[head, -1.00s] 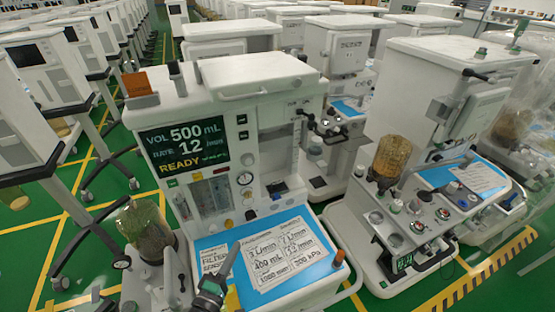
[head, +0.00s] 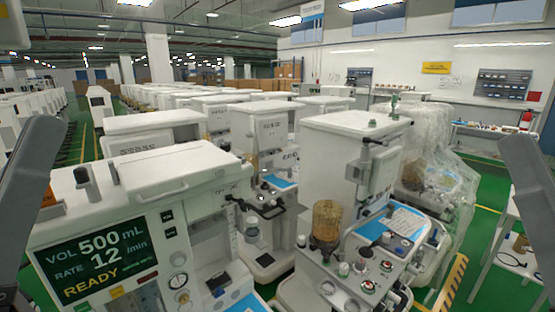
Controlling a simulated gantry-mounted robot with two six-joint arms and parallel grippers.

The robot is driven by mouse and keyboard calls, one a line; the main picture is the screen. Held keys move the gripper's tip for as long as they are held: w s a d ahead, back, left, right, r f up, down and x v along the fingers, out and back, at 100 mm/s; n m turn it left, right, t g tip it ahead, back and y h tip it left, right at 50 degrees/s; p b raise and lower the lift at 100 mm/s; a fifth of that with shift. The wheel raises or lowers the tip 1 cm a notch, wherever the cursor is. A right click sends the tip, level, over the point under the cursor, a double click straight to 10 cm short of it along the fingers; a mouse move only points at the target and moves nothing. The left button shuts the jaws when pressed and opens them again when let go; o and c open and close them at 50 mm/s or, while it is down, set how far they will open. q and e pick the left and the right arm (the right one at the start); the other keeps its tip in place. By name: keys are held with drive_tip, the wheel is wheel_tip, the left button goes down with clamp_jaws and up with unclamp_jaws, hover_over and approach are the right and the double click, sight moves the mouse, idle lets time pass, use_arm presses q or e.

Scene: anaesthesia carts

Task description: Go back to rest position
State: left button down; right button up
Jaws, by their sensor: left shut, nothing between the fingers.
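My left arm (head: 32,180) shows as a grey link down the left edge of the head view. The dark end of my left gripper (head: 10,298) shows only in part at the lower left edge; it is shut, empty and clear of the cart. My right arm (head: 530,185) shows as a grey link at the right edge, and its gripper is out of view. The near anaesthesia cart (head: 195,225) stands at the lower left. Its screen (head: 105,255) reads VOL 500 mL, RATE 12 /min, READY. Its blue worktop is mostly cut off below.
A second cart (head: 345,150) with an amber canister (head: 327,220) stands right of the near one. A plastic-wrapped cart (head: 435,165) is behind it. A white table (head: 505,235) stands at the right. Green floor (head: 487,200) shows between them.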

use_arm(q)
wheel_tip(320, 180, up, 23)
drive_tip(key=a+y+p, duration=0.2)
drive_tip(key=y+p, duration=0.3)
drive_tip(key=p, duration=1.8)
drive_tip(key=shift+s+a+f+p, duration=0.2)
drive_tip(key=shift+s+a+p, duration=0.1)
drive_tip(key=shift+a, duration=0.05)
